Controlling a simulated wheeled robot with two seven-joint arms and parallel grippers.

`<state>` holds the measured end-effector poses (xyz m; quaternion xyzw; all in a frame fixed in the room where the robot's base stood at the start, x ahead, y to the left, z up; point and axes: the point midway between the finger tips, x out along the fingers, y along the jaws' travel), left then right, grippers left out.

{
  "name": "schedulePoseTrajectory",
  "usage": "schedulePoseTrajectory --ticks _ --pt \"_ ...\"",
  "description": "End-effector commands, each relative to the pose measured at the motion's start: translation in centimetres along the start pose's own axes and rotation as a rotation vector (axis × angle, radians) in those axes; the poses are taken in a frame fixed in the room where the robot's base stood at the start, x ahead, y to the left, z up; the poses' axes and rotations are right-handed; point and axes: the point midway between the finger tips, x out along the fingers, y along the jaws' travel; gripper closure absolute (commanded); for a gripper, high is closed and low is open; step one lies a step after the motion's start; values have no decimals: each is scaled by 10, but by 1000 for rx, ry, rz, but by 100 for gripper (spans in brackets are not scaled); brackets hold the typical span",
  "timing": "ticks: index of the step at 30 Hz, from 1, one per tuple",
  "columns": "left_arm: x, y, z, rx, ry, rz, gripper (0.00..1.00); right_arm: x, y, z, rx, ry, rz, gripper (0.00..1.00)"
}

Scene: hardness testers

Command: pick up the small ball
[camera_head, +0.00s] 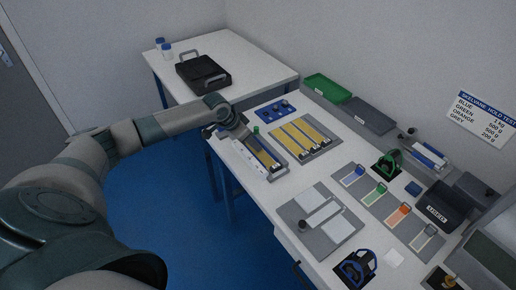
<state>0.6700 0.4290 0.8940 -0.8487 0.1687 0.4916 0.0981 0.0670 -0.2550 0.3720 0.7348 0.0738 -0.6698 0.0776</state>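No small ball can be picked out for certain. Several small dark round items sit on a blue holder (277,111) at the back of the long table. Another dark round item (302,224) is on a grey plate (345,232) with white pads. My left arm reaches in from the left, and its gripper end (238,128) is over the table's left edge, beside a tray with yellow strips (262,155) and left of the blue holder. The fingers are too small and dark to tell open from shut. My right gripper is out of view.
A second table (250,60) behind bears a black case (203,74) and blue-capped bottles (166,48). Green (328,88) and grey (367,115) bins line the wall. Coloured tags, a green-and-black device (387,164) and a blue-and-black one (355,269) crowd the right side.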

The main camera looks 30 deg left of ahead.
Motion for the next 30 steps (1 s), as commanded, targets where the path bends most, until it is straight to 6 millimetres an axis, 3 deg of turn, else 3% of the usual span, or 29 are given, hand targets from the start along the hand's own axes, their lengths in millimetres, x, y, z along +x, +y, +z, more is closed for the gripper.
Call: schedulePoseTrajectory --ticks 5,12,28,30 --pt "16 -2 1 -3 -2 1 61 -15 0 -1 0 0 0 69" --pt "39 -3 2 -2 0 0 61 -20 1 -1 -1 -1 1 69" --pt "41 -3 3 -1 0 0 61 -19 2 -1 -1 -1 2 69" --pt "41 -3 3 -1 0 0 78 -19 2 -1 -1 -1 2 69"
